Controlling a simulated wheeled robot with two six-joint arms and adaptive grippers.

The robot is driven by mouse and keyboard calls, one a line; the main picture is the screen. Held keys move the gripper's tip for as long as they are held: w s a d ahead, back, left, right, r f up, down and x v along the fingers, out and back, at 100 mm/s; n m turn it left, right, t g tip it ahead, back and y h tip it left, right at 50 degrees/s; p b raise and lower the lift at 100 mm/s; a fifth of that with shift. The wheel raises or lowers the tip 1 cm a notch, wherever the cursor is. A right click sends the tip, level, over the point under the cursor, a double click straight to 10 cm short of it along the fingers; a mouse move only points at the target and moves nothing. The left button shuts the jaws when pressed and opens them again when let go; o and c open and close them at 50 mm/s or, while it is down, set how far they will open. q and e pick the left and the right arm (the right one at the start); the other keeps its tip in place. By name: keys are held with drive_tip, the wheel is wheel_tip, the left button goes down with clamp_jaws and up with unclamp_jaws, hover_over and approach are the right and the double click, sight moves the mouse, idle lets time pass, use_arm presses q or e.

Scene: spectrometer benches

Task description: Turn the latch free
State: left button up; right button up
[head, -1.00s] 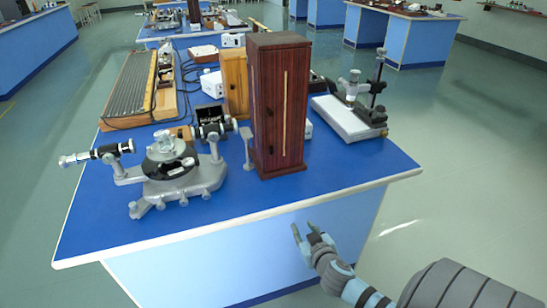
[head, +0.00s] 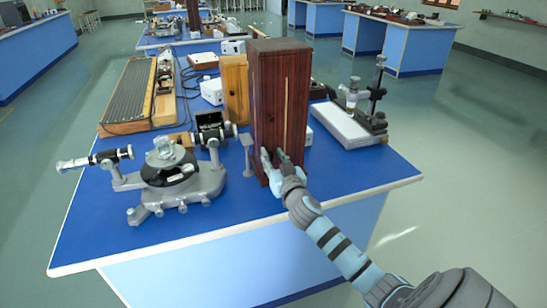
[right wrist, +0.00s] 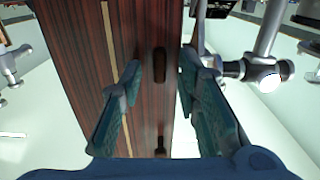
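A tall dark red-brown wooden cabinet (head: 280,75) stands upright on the blue bench. Its striped front fills the middle of the right wrist view (right wrist: 75,40). A small dark oval piece, which looks like the latch (right wrist: 160,65), sits upright on that front. My right gripper (head: 273,156) is at the lower front of the cabinet. In the right wrist view its two fingers (right wrist: 158,80) are spread, one on each side of the latch, with a gap to it. In the head view the gripper hides the latch. My left gripper is not in view.
A grey spectrometer (head: 175,180) stands on the bench left of the cabinet. A microscope-like stand on a white base (head: 345,128) is to the right. A lighter wooden box (head: 235,85) is behind. The bench's front strip (head: 230,215) is clear.

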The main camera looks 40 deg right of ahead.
clamp_jaws()
drive_tip(key=shift+n, duration=0.3)
drive_tip(key=n+p, duration=0.1)
drive_tip(key=n, duration=0.1)
drive_tip(key=shift+a+n, duration=0.1)
drive_tip(key=shift+n, duration=0.3)
drive_tip(key=n, duration=0.3)
drive_tip(key=shift+a+f+n+p, duration=0.1)
drive_tip(key=shift+n+p, duration=0.2)
drive_tip(key=shift+p, duration=0.1)
drive_tip(key=n, duration=0.2)
drive_tip(key=n+p, duration=0.1)
drive_tip(key=n, duration=0.2)
drive_tip(key=shift+w+a+f, duration=0.1)
drive_tip(key=shift+a+f, duration=0.05)
drive_tip(key=n, duration=0.4)
drive_tip(key=n+p, duration=0.1)
drive_tip(key=shift+f+n, duration=0.25)
drive_tip(key=shift+n, duration=0.15)
